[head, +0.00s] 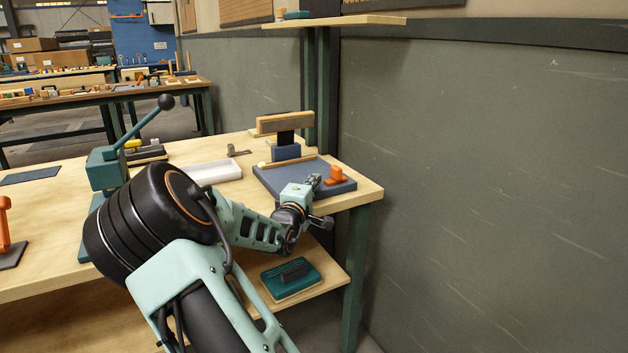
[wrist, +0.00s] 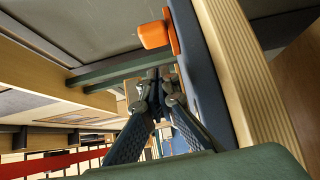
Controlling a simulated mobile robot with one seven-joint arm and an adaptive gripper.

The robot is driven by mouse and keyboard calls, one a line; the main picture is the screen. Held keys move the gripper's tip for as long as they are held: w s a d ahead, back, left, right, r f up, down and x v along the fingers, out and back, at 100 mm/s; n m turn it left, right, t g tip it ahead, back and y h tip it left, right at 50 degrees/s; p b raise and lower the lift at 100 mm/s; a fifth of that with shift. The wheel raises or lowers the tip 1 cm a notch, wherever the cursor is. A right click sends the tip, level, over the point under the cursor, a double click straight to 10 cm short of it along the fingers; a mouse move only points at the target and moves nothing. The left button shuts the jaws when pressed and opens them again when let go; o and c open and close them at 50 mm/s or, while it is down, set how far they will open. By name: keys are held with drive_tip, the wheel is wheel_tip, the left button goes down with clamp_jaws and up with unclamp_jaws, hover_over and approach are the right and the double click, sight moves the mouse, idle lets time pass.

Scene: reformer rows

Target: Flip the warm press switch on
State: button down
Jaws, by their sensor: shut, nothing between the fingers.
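The warm press has a flat dark blue base (head: 285,180) and a wooden-topped upright (head: 284,123) at the back of the bench's right end. Its orange switch (head: 336,175) is at the right side of the base; whether it is on or off I cannot tell. My gripper (head: 314,181) is just left of the switch in the head view, shut and empty. In the wrist view the shut fingertips (wrist: 156,75) lie below the orange switch (wrist: 154,34), with a visible gap. The blue base edge (wrist: 198,70) runs alongside the fingers.
A white tray (head: 213,172) and a teal lever press (head: 104,170) stand left of the warm press. A teal block (head: 291,281) lies on the lower shelf. A dark green wall (head: 480,180) rises to the right, and a shelf (head: 335,21) hangs above.

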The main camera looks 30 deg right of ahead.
drive_tip(key=p+v, duration=0.2)
drive_tip(key=v, duration=0.7)
